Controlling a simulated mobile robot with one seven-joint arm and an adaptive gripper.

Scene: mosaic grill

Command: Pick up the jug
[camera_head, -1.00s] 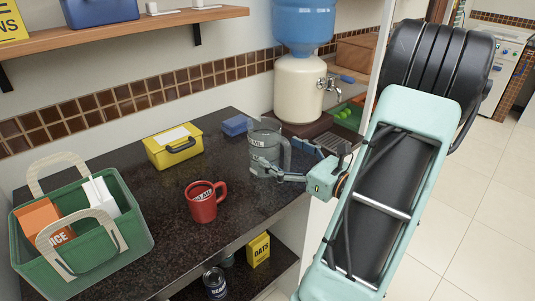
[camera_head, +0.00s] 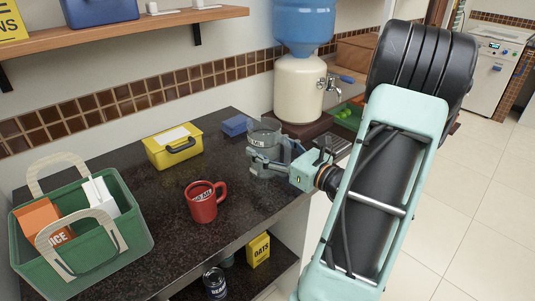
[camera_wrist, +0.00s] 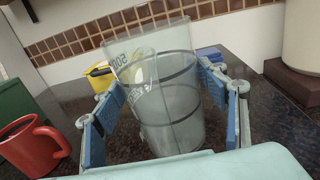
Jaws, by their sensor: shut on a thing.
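The jug (camera_head: 263,138) is a clear grey vessel with dark bands and lettering, upright on the dark counter near its right edge. It fills the middle of the wrist view (camera_wrist: 170,105). My gripper (camera_head: 270,163) reaches it from the right side. In the wrist view, its blue-padded fingers (camera_wrist: 160,112) stand on both sides of the jug, shut on it. The jug's base seems to be at counter level; I cannot tell whether it is lifted. Its handle is mostly hidden by my gripper in the head view.
A red mug (camera_head: 203,202) stands left of the jug. A yellow box (camera_head: 174,147) and a blue block (camera_head: 234,126) lie behind. A water dispenser (camera_head: 299,88) stands at the back right. A green basket (camera_head: 135,236) is at far left. Bare counter lies between them.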

